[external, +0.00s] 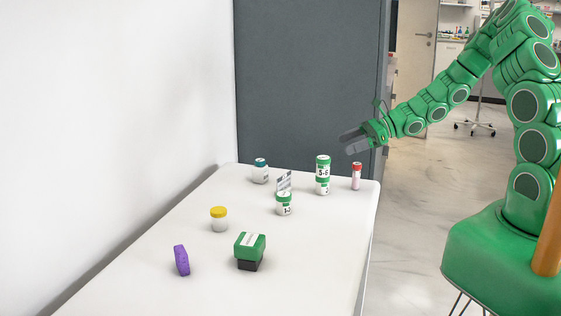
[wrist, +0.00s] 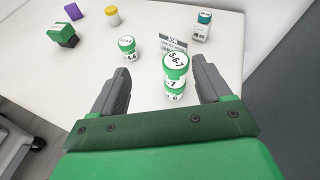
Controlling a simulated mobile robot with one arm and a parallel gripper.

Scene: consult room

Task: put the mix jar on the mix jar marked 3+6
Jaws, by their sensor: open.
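Two green-and-white mix jars stand stacked upright near the table's far right part in the external view. I cannot make out a 3+6 mark. My gripper (external: 347,143) is open and empty, above and right of the stack.
A small sign (external: 284,183) stands behind the lone jar. A red-capped tube (external: 356,177) is right of the stack. A teal-capped jar (external: 260,171), yellow-capped jar (external: 219,219), green-and-black block (external: 250,249) and purple block (external: 181,260) stand elsewhere on the white table (external: 310,270).

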